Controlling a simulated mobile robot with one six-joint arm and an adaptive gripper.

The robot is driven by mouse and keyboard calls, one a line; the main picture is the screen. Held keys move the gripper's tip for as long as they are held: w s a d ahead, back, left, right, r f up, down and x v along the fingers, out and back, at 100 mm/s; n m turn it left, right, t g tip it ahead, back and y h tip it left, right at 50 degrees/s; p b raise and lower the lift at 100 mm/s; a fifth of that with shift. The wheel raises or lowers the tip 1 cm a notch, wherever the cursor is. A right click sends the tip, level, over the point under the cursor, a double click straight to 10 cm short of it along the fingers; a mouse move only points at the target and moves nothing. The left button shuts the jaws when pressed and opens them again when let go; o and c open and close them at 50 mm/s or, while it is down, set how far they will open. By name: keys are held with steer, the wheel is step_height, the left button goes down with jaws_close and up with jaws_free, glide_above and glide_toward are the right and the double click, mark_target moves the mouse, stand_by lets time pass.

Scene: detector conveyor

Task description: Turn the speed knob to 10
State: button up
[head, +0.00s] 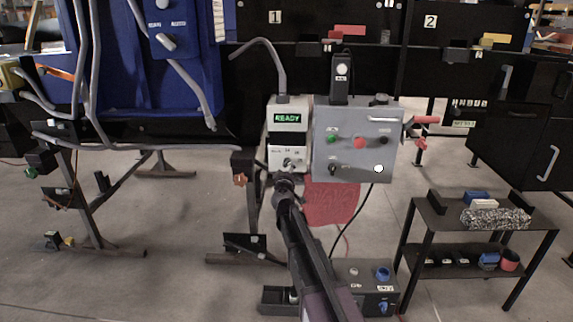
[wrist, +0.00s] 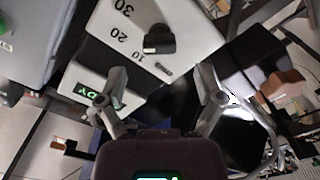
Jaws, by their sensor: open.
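The speed knob (wrist: 160,40) is a small black knob on a white panel in the wrist view, with the printed numbers 10, 20 and 30 beside it. Which number it points to I cannot tell. The panel belongs to the grey-white box (head: 275,152) with a green READY display (head: 288,118); part of that display (wrist: 86,92) shows in the wrist view. My gripper (wrist: 162,88) is open, its two fingers apart and empty. The knob is beyond the fingertips, seen between and above them, not gripped. In the head view my gripper (head: 286,182) is just below the box's panel.
A grey control box (head: 345,150) with several buttons adjoins on the right. A red cloth-like piece (head: 330,203) hangs below it. A box with a blue knob (head: 370,285) sits low on the floor. A black two-tier cart (head: 440,222) stands at right.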

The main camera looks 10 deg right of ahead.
mark_target(286, 165)
steer(key=shift+x, duration=2.75)
steer(key=c, duration=1.2)
